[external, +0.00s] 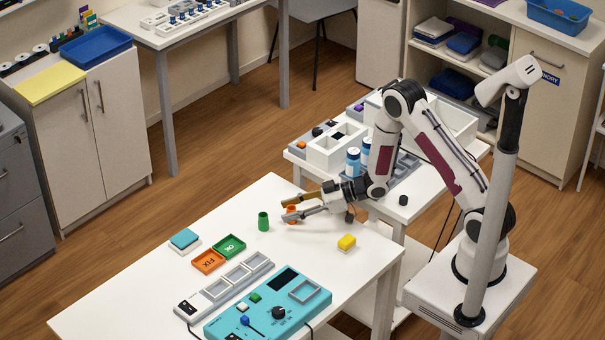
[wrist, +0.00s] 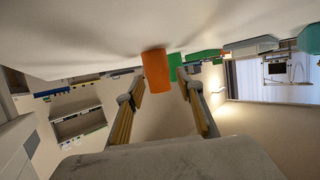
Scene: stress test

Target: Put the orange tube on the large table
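The orange tube (external: 291,211) stands on the large white table (external: 130,290), near its far right part. My gripper (external: 285,210) is low over the table, and its two fingers are spread with the tube between or just beyond their tips. In the wrist view the orange tube (wrist: 156,75) appears upside down, nearer the left finger, with a visible gap to the right finger. My gripper (wrist: 166,90) is open there. Whether a finger touches the tube I cannot tell. In the external view the fingers partly hide it.
A green tube (external: 263,221) stands just left of my gripper. Green and orange trays (external: 208,262), a grey slotted rack (external: 222,288) and a teal panel (external: 270,305) are nearer. A side table with white bins (external: 335,150) stands behind.

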